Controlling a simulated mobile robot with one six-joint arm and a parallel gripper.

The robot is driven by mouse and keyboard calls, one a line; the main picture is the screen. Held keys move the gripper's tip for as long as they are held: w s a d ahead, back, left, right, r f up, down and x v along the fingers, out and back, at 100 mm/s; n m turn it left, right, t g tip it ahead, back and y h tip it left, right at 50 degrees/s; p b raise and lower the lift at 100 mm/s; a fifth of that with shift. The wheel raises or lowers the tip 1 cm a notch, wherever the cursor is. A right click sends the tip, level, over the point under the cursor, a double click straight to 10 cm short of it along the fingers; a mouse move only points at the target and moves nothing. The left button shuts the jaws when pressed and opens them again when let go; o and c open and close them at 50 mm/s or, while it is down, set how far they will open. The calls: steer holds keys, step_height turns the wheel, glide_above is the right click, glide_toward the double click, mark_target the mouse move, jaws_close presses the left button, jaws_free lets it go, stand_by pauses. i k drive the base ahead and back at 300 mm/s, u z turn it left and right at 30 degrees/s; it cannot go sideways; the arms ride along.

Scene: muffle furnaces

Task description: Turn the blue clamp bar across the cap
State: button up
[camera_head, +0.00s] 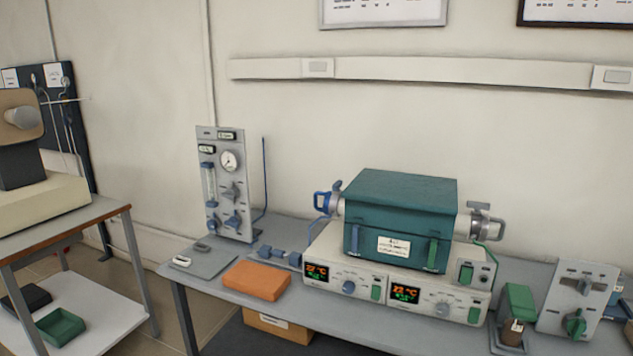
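A teal tube furnace (400,195) sits on a light control base on the bench. At its left end is a pale metal cap (338,197). A blue clamp bar (322,202) with a loop-like handle is at the outer left side of this cap. It looks roughly upright, but it is too small to tell whether it lies across the cap or beside it. The furnace's right end has a grey cap with a grey clamp (484,222). My gripper is not in view.
The bench (225,283) holds a gas panel (226,180) with a gauge at left, an orange block (256,280) in front, and a green holder with a brown bottle (512,333) at right. A side table (60,225) stands at far left. Floor shows between the tables.

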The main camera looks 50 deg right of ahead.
mark_target(336, 186)
steer(key=z, duration=0.5)
steer(key=k, duration=0.15)
steer(key=u, duration=2.4)
steer(key=k, duration=1)
steer(key=z, duration=0.5)
steer(key=k, duration=0.4)
steer(key=z, duration=0.5)
steer(key=i, duration=1.1)
steer(key=z, duration=0.1)
